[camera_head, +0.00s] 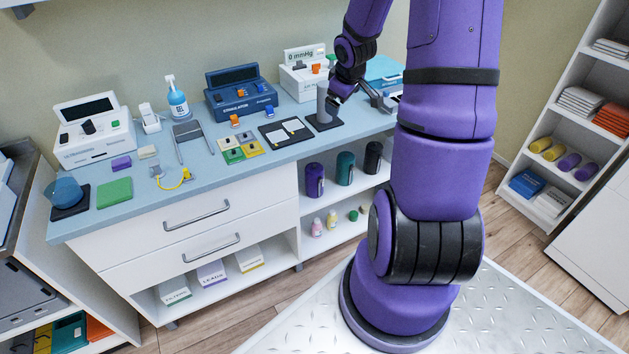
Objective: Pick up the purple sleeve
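A purple upright cylinder (315,180), which looks like the purple sleeve, stands on the upper open shelf under the counter, at the left of a row with a teal cylinder (345,168) and a dark one (372,158). Purple rolls (569,162) also lie on the shelf unit at the right, so I cannot be sure which is the sleeve. My gripper (381,99) is small and partly hidden by my arm, over the counter's right part, above and apart from the purple cylinder. I cannot make out its finger gap.
The blue counter (205,160) holds devices, a pump bottle (177,97), coloured pads and a grey cylinder (323,103) on a dark pad close to my arm. Small bottles stand below the cylinders. My arm blocks the view of the counter's right end. Some wooden floor shows clear at the right.

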